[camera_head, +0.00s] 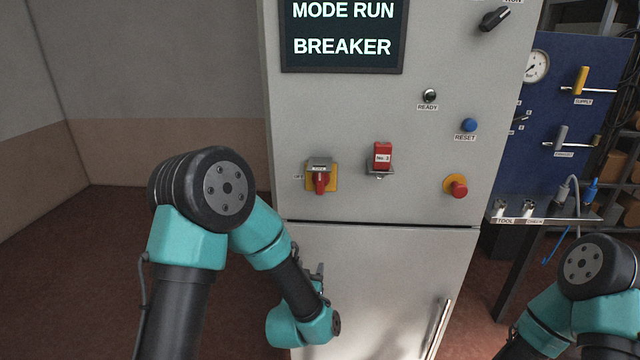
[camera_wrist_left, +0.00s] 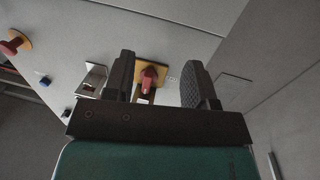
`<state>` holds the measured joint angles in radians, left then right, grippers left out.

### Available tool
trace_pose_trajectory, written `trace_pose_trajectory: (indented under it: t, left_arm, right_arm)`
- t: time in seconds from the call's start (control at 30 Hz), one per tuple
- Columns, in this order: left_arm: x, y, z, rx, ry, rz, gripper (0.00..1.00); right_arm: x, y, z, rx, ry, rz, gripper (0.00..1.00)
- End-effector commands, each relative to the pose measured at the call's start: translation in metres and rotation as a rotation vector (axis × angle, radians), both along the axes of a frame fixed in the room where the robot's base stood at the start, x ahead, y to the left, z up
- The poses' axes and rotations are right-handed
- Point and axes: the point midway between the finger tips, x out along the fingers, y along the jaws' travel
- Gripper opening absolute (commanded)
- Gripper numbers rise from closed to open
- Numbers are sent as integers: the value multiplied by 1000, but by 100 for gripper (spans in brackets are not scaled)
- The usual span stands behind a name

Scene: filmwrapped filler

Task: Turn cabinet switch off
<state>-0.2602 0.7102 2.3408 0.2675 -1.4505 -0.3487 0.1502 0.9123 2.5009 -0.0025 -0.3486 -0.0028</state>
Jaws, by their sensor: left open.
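The cabinet switch (camera_head: 320,181) is a red rotary handle on a yellow plate, low on the upper part of the grey cabinet (camera_head: 340,110). Its handle points down in the head view, with a grey labelled piece across its top. My left gripper (camera_head: 321,276) is below the switch in the head view, small and partly hidden by its wrist. In the left wrist view its two dark fingers (camera_wrist_left: 160,75) are open and empty. The switch (camera_wrist_left: 148,78) shows in the gap between them, apart from the fingers. My right gripper is out of view.
A red padlock-like block (camera_head: 382,155) marked "No. 3" sits on a bracket right of the switch. A red emergency button (camera_head: 458,187), blue reset button (camera_head: 469,125) and black knob (camera_head: 494,18) are further right. The screen (camera_head: 342,38) reads "MODE RUN" and "BREAKER".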

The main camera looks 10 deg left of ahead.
Motion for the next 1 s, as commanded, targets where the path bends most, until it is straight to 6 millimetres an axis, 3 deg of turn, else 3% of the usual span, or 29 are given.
trace_pose_trajectory:
  t: [0.03, 0.1, 0.2, 0.3, 0.77, 1.0]
  left_arm:
    - [2, -7, 29, 12, -98, 22, 51]
    - [1, -13, 62, 29, -215, 62, 51]
    - [-4, -18, 97, 43, -340, 109, 51]
    - [-9, -20, 115, 52, -407, 139, 51]
    - [-8, -20, 120, 53, -426, 149, 51]
    - [12, -16, 129, 52, -425, 151, 51]
  right_arm:
    - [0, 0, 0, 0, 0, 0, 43]
    - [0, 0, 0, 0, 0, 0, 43]
    - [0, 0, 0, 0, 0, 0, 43]
    - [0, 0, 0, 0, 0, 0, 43]
    - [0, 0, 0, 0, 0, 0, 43]
    - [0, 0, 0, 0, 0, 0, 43]
